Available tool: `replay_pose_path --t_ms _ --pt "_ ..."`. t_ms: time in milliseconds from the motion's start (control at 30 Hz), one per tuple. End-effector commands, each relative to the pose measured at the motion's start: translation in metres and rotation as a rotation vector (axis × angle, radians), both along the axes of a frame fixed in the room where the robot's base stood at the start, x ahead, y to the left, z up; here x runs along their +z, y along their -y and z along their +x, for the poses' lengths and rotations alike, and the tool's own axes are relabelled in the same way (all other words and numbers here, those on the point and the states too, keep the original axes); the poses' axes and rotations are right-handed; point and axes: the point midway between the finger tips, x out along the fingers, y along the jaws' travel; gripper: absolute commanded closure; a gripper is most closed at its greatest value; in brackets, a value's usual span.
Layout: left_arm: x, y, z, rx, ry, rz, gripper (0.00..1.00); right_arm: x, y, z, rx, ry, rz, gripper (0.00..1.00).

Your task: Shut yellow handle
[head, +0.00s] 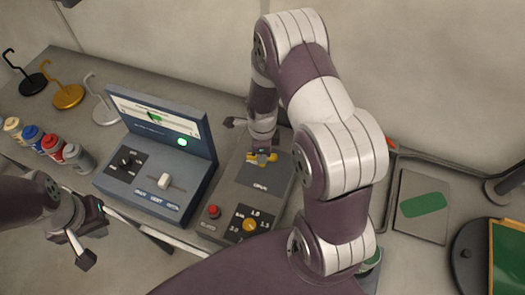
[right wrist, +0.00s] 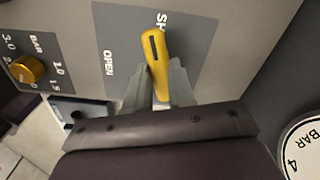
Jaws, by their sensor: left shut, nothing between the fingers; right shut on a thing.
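The yellow handle (head: 262,157) sits on a dark plate on top of the grey box (head: 225,195), in the middle of the head view. The right wrist view shows the handle (right wrist: 154,50) close up, with a dark slot near its end. My right gripper (right wrist: 160,82) is shut on the handle, one finger on each side. The word OPEN lies to the left of the handle. The letters SH show at its far end, and the rest of that word is hidden. My left gripper (head: 92,235) is shut and empty, low at the left, apart from the handle.
A yellow knob (head: 250,225) and a red button (head: 213,211) are on the grey box. A blue-grey console (head: 155,165) with a lit green lamp stands to its left. Several small bottles (head: 52,147) and hooks on bases line the left. A grey panel with a green patch (head: 423,204) lies right.

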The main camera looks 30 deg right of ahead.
Motion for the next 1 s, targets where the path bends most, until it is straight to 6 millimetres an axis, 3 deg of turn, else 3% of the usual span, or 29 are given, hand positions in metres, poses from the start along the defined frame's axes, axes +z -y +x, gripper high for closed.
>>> replay_pose_path --t_ms 433,1000 --pt "0.0008 0.0 0.0 0.0 0.0 0.0 1.0 0.0036 0.0008 0.0047 -0.269 0.014 -0.001 1.0" --pt "0.0008 0.0 0.0 0.0 0.0 0.0 1.0 0.0039 0.0009 0.0053 -0.335 0.015 -0.001 1.0"
